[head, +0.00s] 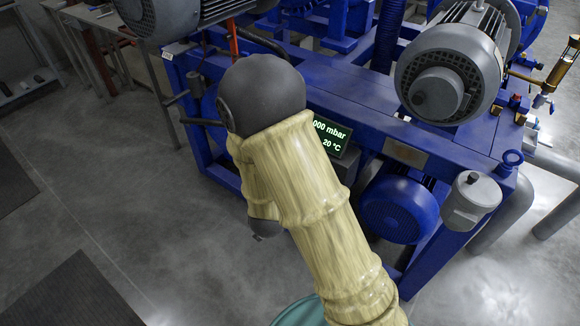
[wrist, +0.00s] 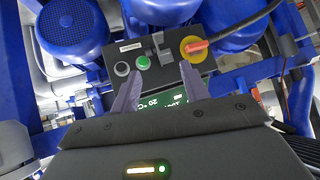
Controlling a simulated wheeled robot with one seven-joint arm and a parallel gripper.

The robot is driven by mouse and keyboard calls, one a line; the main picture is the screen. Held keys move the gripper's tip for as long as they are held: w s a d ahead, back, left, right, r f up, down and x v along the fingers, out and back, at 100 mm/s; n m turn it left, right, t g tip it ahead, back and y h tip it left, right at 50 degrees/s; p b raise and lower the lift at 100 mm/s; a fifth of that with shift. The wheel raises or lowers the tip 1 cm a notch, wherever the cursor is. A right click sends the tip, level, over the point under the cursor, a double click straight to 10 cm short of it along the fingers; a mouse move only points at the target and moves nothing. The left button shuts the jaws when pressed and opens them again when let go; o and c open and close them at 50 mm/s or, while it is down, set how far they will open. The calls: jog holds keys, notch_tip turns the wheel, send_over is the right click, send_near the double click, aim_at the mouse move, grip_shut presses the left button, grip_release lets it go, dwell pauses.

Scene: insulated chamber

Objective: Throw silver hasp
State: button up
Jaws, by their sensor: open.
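In the wrist view, a dark control box (wrist: 190,70) is ahead of my gripper (wrist: 160,72). A small grey lever-like piece (wrist: 163,48) stands on its face between a green button (wrist: 143,62) and a red-and-yellow rotary switch (wrist: 195,48). It looks like the silver hasp, but its exact shape is too small to tell. My gripper's two purple fingers are apart with nothing between them. The grey piece shows just beyond the gap between the fingertips, and I see no contact. In the head view my arm hides the gripper and most of the box.
A lit display (head: 330,134) shows mbar and °C readings. Blue machine frame (head: 370,115), grey motor (head: 450,75) and blue motor (head: 398,210) crowd the box. Open concrete floor (head: 130,210) lies at left.

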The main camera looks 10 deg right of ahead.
jog(key=s+r+n+g+y+p, duration=0.2)
jog(key=r+p, duration=0.4)
jog(key=r, duration=0.5)
jog(key=shift+s+d+r+g+y, duration=0.15)
jog(key=shift+s+d+g+y, duration=0.35)
jog(key=shift+s+y, duration=0.1)
jog(key=shift+c, duration=0.3)
jog(key=s+d+r+n+g, duration=0.4)
jog(key=s+d+r, duration=0.2)
jog(key=s, duration=0.4)
jog(key=shift+s+d+r, duration=0.15)
jog(key=shift+d+r, duration=0.05)
jog(key=shift+d, duration=0.3)
jog(key=shift+c, duration=0.7)
jog(key=shift+d, duration=0.1)
